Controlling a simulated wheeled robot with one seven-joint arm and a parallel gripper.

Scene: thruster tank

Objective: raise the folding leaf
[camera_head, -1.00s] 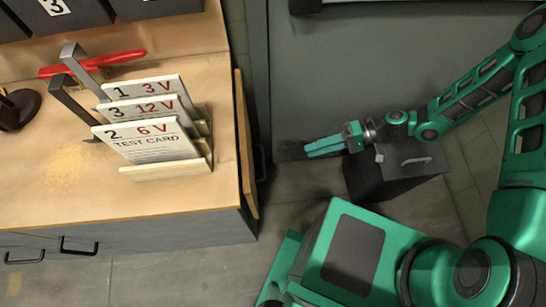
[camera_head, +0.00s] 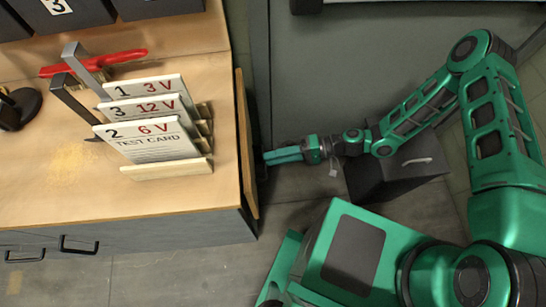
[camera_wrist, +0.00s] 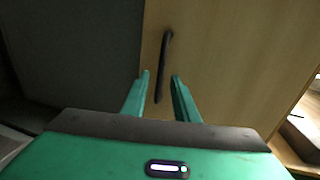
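The folding leaf (camera_head: 246,143) is a wooden panel hanging down along the right side of the workbench (camera_head: 60,195). In the wrist view the leaf (camera_wrist: 220,60) fills the right half, with a dark upright bar handle (camera_wrist: 164,66) on it. My gripper (camera_head: 268,157) is to the right of the leaf, pointing left at it. In the wrist view my gripper (camera_wrist: 160,98) has its fingers apart, and the lower part of the handle shows between them. I cannot tell whether the fingers touch the handle or the leaf.
A card rack (camera_head: 165,170) with test cards stands on the bench near the leaf's side. A red-handled tool (camera_head: 92,63) lies behind it. A dark box (camera_head: 398,172) stands on the floor under my forearm. A grey wall (camera_head: 370,65) is behind my arm.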

